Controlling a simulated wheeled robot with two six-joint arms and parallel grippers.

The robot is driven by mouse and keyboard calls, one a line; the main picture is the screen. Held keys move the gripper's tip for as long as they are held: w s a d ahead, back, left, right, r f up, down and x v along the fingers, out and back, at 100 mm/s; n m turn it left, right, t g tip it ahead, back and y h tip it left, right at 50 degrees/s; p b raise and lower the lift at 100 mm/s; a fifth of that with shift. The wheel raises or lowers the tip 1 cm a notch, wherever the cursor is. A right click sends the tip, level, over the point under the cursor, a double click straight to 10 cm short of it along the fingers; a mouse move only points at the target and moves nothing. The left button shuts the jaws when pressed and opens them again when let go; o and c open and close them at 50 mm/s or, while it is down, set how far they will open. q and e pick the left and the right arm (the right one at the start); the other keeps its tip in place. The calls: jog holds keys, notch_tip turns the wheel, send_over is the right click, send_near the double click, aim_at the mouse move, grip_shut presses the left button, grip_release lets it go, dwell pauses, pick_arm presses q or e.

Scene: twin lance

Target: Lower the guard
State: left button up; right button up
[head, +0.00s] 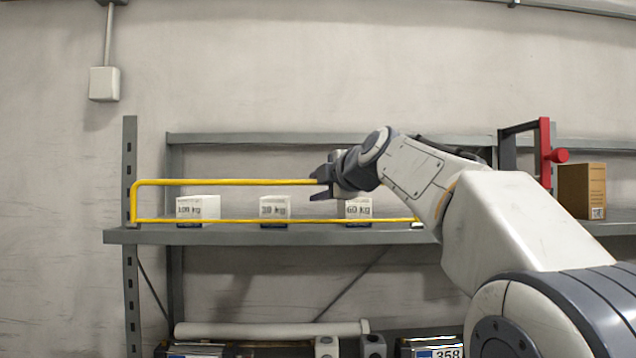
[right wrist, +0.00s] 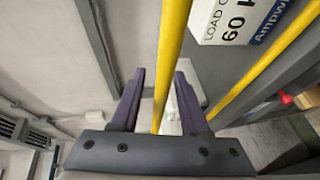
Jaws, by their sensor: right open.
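The guard (head: 230,182) is a yellow tubular frame standing upright along the front of the grey shelf. It has a top rail and a lower rail near the shelf edge. My right gripper (head: 319,184) is at the top rail, and my arm hides the rail's right part. In the right wrist view the yellow rail (right wrist: 172,50) runs between the two dark fingers of my open right gripper (right wrist: 159,88). Whether a finger touches it, I cannot tell. My left gripper is not in view.
White weight blocks stand behind the guard on the shelf (head: 290,237): one at left (head: 198,208), one in the middle (head: 274,208), one marked 60 kg (head: 358,209). A red lever (head: 545,150) and a cardboard box (head: 582,190) are at right.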

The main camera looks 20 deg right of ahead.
grip_shut()
dwell(1.4)
